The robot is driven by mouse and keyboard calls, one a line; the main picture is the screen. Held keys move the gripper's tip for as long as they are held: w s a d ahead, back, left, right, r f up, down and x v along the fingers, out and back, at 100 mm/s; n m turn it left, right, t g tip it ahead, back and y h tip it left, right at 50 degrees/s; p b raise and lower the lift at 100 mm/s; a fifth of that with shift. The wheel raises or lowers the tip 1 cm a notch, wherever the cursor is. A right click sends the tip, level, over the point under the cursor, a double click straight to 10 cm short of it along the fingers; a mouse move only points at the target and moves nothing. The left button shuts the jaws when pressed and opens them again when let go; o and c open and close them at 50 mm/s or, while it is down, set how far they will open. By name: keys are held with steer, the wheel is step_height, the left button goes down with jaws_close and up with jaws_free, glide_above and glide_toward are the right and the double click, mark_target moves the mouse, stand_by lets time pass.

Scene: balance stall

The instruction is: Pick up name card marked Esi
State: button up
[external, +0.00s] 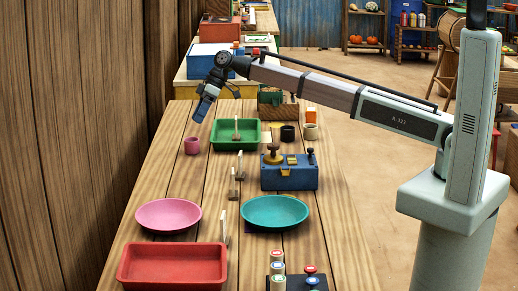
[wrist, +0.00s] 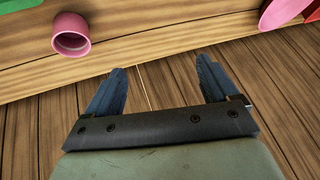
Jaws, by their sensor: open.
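Small upright cards in wooden holders stand along the table in the external view: one by the green tray (external: 237,131), one in mid-table (external: 233,190), another behind it (external: 240,166), and one by the red tray (external: 226,228). I cannot read any name on them, so I cannot tell which is marked Esi. My gripper (external: 202,110) is open and empty, raised above the far left part of the table near the pink cup (external: 192,146). In the wrist view my open fingers (wrist: 161,67) point towards the table's edge, with no card between them.
A green tray (external: 218,146), blue box device (external: 290,180), pink plate (external: 168,226), teal plate (external: 274,224) and red tray (external: 172,284) occupy the wooden table. Several small jars (external: 310,271) stand at the front. A plank wall (external: 70,120) rises at left.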

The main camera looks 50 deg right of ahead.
steer(key=s+a+f+g+h, duration=0.1)
steer(key=s+a+h, duration=0.1)
steer(key=s+a, duration=0.35)
steer(key=s+a+h, duration=0.1)
steer(key=s+a, duration=0.1)
steer(key=s, duration=0.7)
steer(key=m+h, duration=0.1)
steer(key=h, duration=0.2)
glide_above(233, 187)
steer(key=w+d, duration=0.2)
steer(key=shift+w+a, duration=0.1)
steer(key=shift+w, duration=0.05)
steer(key=shift+s+f, duration=0.2)
steer(key=shift+f, duration=6.7)
steer(key=c, duration=1.2)
